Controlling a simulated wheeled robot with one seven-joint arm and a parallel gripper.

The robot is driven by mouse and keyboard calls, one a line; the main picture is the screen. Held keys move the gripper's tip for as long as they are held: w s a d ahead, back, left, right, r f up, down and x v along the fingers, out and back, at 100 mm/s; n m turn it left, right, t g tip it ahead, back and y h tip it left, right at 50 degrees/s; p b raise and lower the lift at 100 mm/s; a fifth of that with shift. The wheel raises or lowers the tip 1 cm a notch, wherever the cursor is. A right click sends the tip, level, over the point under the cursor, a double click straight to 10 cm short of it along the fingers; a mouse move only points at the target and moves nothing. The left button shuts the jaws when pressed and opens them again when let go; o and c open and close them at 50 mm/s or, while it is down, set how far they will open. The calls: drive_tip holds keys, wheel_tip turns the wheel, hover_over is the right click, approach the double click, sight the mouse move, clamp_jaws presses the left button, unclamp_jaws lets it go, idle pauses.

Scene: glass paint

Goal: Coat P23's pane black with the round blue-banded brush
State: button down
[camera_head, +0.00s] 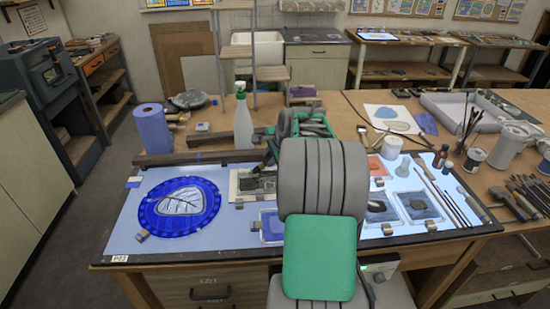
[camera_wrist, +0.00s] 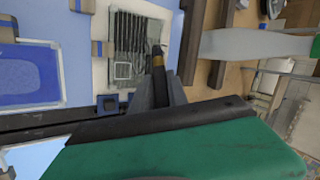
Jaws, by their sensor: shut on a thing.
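My gripper (camera_head: 268,158) is above the middle of the light table and partly hidden behind my arm. In the wrist view its dark fingers (camera_wrist: 160,88) are shut on a brush (camera_wrist: 157,60) with a brass-coloured ferrule and dark tip. I cannot make out a blue band. The brush tip points at a pane with dark strips (camera_wrist: 130,42) on a cream sheet (camera_head: 240,195); whether it touches cannot be told. A round blue pane (camera_head: 157,208) with a pale leaf-like centre lies at left. A small tag (camera_head: 119,258), barely legible, is on the table's front edge.
Long brushes (camera_head: 457,204) lie farther right. A blue pane (camera_wrist: 28,78) is held by small blocks. A spray bottle (camera_head: 243,120) and a blue roll (camera_head: 153,128) stand behind.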

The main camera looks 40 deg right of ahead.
drive_tip(key=w+a, duration=0.2)
drive_tip(key=a, duration=0.1)
drive_tip(key=w+a, duration=0.1)
drive_tip(key=a, duration=0.1)
drive_tip(key=shift+w+f, duration=0.1)
drive_tip(key=shift+w, duration=0.05)
idle(0.3)
wheel_tip(320, 180, up, 5)
drive_tip(key=p, duration=0.2)
drive_tip(key=shift+d+p, duration=0.1)
drive_tip(key=shift+p, duration=0.2)
idle(0.5)
